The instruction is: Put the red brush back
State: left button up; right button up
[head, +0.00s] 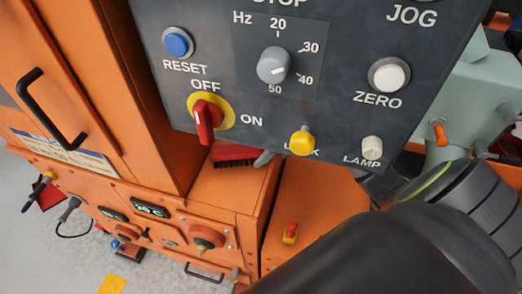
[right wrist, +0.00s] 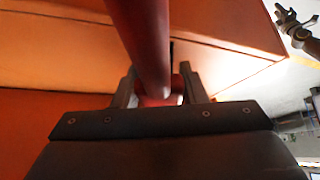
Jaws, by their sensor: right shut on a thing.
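The red brush (head: 235,154) shows in the head view just below the dark control panel, over an orange ledge, with dark bristles on its underside. Its upper part is hidden behind the panel. In the right wrist view its red handle (right wrist: 140,40) runs down between the fingers of my right gripper (right wrist: 158,88), which is shut on it. In the head view a grey tip of this gripper (head: 264,158) shows at the brush's right end; the panel hides the rest. I cannot tell whether the brush touches the ledge. My left gripper is not in view.
The dark control panel (head: 232,95) with knobs and a red switch (head: 207,118) hangs close in front. An orange cabinet (head: 90,95) with a black handle stands at the left. A small red-and-yellow button (head: 290,233) sits on an orange surface. Grey floor shows at lower left.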

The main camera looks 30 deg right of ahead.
jog(key=o, duration=0.9)
jog(key=shift+d+r, duration=0.25)
jog(key=shift+r, duration=0.25)
jog(key=p+v, duration=0.1)
jog(key=v, duration=0.5)
jog(key=shift+s, duration=0.1)
jog(key=shift+s+r, duration=0.1)
jog(key=shift+r, duration=0.15)
jog(key=shift+d, duration=0.1)
